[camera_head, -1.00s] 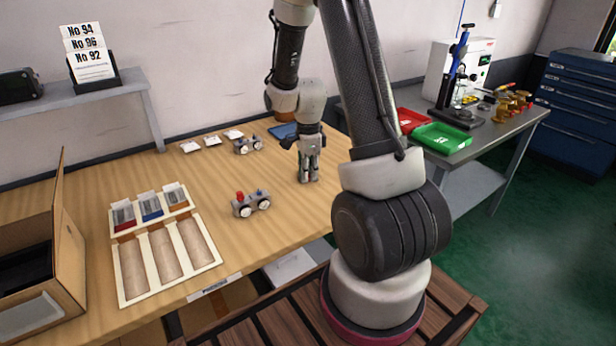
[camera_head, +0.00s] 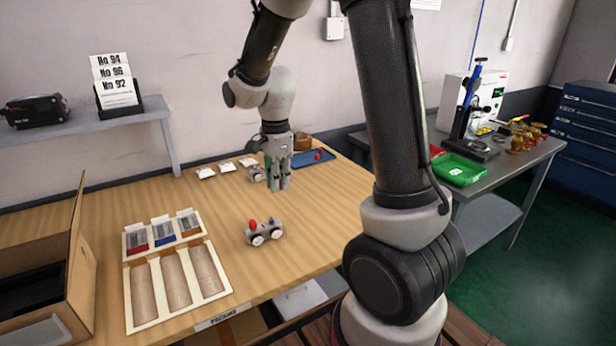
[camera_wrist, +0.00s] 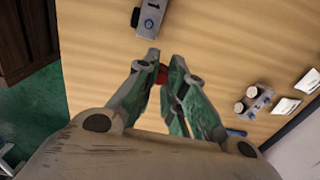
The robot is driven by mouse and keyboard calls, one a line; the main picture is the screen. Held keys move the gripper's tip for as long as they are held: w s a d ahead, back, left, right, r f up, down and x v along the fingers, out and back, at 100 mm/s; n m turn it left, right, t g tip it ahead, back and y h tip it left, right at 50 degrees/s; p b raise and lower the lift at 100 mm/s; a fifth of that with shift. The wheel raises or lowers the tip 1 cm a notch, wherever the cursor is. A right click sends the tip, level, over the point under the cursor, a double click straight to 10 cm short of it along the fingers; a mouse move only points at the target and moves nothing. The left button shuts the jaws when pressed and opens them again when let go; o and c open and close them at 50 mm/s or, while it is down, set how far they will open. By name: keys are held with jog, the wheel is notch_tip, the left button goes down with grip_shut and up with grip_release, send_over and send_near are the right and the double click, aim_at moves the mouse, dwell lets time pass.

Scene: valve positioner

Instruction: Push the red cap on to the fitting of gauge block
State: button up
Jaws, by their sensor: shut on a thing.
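My gripper (camera_head: 278,186) is above the wooden table in the head view, behind and slightly right of the near gauge block (camera_head: 263,233). The wrist view shows my gripper (camera_wrist: 163,64) shut on a small red cap (camera_wrist: 162,75). The cap is hidden in the head view. The near gauge block is grey with two round white dials, and a red piece sits on its left top. A grey block with a blue round mark (camera_wrist: 150,18) lies ahead of the fingertips in the wrist view, apart from them. Another gauge block with two dials (camera_wrist: 254,103) lies to the right.
A blue tray (camera_head: 330,158) with red pieces is at the table's back right. Several white cards (camera_head: 226,168) lie at the back. A compartment tray (camera_head: 204,240) and an open cardboard box (camera_head: 80,275) are at left. The table between box and gripper is partly clear.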

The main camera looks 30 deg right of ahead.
aim_at(272, 221)
jog(key=shift+n, duration=0.5)
jog(key=s+a, duration=0.1)
jog(key=a, duration=0.1)
jog(key=s+a, duration=0.1)
jog(key=shift+s+a+f, duration=0.2)
jog(key=shift+s+a, duration=0.1)
jog(key=shift+a, duration=0.1)
jog(key=shift+f, duration=2.65)
jog(key=shift+f, duration=0.75)
jog(key=o, duration=0.7)
jog(key=shift+o, duration=0.2)
